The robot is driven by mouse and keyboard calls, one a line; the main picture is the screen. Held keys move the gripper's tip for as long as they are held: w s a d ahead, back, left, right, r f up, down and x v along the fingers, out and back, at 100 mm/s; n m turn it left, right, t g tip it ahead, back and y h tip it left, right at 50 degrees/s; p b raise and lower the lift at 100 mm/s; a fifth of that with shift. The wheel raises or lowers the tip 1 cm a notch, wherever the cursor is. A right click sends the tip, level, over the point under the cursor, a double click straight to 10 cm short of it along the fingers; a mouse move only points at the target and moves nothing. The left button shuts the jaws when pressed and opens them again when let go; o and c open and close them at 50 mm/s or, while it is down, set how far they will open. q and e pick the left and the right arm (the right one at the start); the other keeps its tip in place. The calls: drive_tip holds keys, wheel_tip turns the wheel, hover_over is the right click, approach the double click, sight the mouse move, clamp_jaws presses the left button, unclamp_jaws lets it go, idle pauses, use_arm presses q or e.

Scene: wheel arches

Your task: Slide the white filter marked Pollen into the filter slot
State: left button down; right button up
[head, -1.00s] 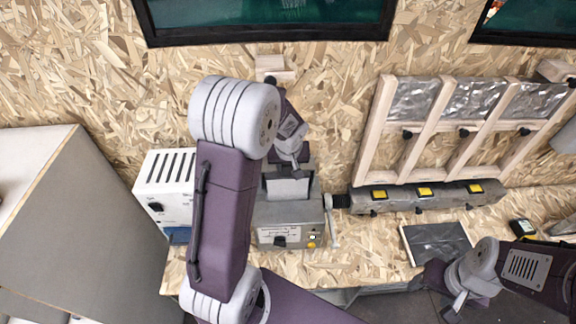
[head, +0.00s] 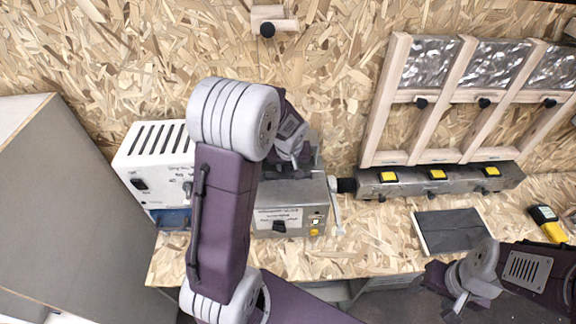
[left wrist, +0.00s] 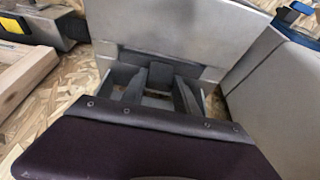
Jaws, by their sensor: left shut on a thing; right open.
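A grey metal box (head: 318,206) with a label, small lights and a black knob on its front stands on the bench, below my left gripper (head: 294,168) in the head view. The left gripper points down at the top of this box and is shut. In the left wrist view the left gripper (left wrist: 158,80) reaches into a dark rectangular opening (left wrist: 122,74) in grey metal. What it grips is almost wholly hidden; no Pollen mark shows and I cannot tell how deep the filter sits. My right gripper (head: 456,300) is open and empty at the lower right.
A white slotted unit (head: 150,160) stands left of the box, with a grey cabinet (head: 50,200) further left. To the right are a metal rail (head: 405,184) with yellow buttons, a wooden frame (head: 376,125), a dark slab (head: 450,230) and a yellow meter (head: 548,222).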

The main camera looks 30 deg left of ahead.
use_arm(q)
drive_tip(key=shift+f, duration=0.15)
drive_tip(key=c, duration=0.9)
unclamp_jaws()
drive_tip(key=shift+o, duration=0.2)
drive_tip(key=v, duration=0.9)
drive_tip(key=s+d+b, duration=0.3)
drive_tip(key=s+d, duration=0.1)
drive_tip(key=s, duration=0.3)
drive_tip(key=shift+s+d, duration=0.4)
